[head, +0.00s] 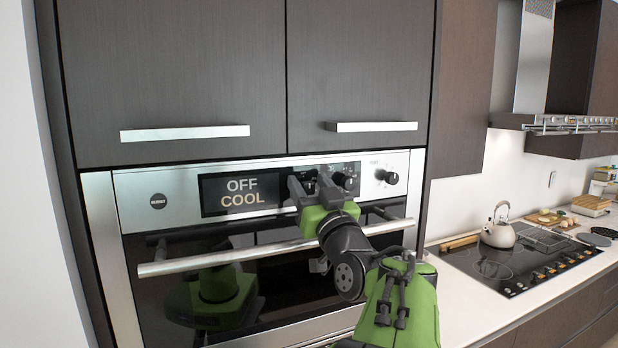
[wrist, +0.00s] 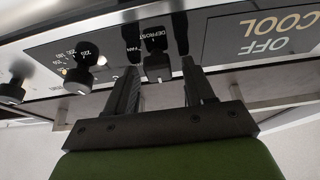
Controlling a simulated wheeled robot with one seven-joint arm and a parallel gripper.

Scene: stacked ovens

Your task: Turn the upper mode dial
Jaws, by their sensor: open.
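The mode dial, a black knob marked DEFROST and FAN in the wrist view (wrist: 158,69), is on the upper oven's control panel. In the head view this dial (head: 311,176) is partly hidden by my gripper. My gripper (head: 309,184) is raised to the panel with its two fingers apart. In the wrist view, which is upside down, the open fingers (wrist: 160,80) stand one on each side of the mode dial. I cannot tell whether either finger touches it. The display (head: 240,193), to the dial's left in the head view, reads OFF and COOL.
A second knob (head: 343,180) and a third knob (head: 387,177) sit right of the mode dial. The oven's long bar handle (head: 200,262) runs below the panel. Dark cabinets (head: 175,75) are above. A hob (head: 510,262) with a kettle (head: 501,230) is at right.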

